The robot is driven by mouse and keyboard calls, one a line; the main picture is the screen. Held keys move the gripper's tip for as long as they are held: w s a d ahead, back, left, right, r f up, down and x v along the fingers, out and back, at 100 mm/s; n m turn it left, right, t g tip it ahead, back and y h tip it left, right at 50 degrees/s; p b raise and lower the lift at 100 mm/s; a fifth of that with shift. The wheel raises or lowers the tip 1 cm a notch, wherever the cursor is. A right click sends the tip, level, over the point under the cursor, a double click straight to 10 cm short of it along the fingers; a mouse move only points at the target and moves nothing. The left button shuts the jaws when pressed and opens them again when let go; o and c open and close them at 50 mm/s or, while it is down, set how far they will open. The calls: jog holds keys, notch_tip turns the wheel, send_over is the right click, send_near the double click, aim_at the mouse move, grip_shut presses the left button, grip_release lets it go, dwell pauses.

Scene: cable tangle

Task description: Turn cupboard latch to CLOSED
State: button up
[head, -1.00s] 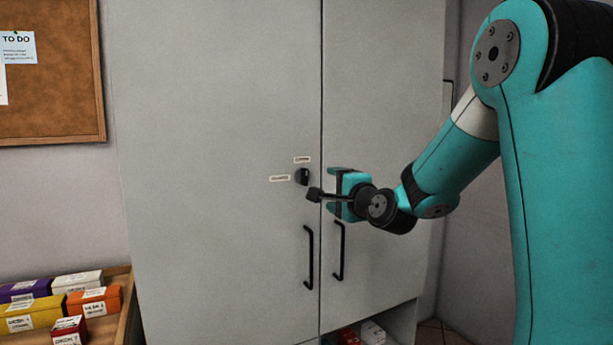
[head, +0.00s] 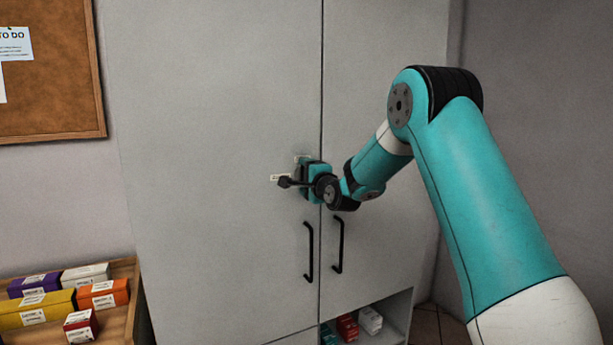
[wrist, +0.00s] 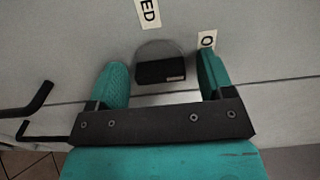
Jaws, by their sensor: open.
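The latch is a black bar (wrist: 161,71) on a rounded grey base on the cupboard's left door (head: 210,120). In the wrist view, a label ending in "ED" (wrist: 148,13) is above it and a label showing "O" (wrist: 206,40) is at upper right. The bar lies crosswise between my fingers, its ends towards them. My gripper (wrist: 160,76) is open around the latch, with visible gaps on both sides.
Two black door handles (head: 308,252) (head: 338,245) hang below my gripper, either side of the door seam. An open shelf (head: 375,335) with small boxes is under the doors. A wooden tray of coloured boxes (head: 125,320) stands lower left. A cork board (head: 55,95) is upper left.

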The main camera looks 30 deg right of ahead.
jog(key=c, duration=0.9)
jog(key=shift+f+n+b, duration=0.1)
jog(key=shift+n+b, duration=0.2)
jog(key=shift+b, duration=0.2)
jog(key=n+b, duration=1.7)
jog(key=b, duration=0.1)
jog(key=shift+b, duration=0.35)
jog(key=shift+n, duration=0.3)
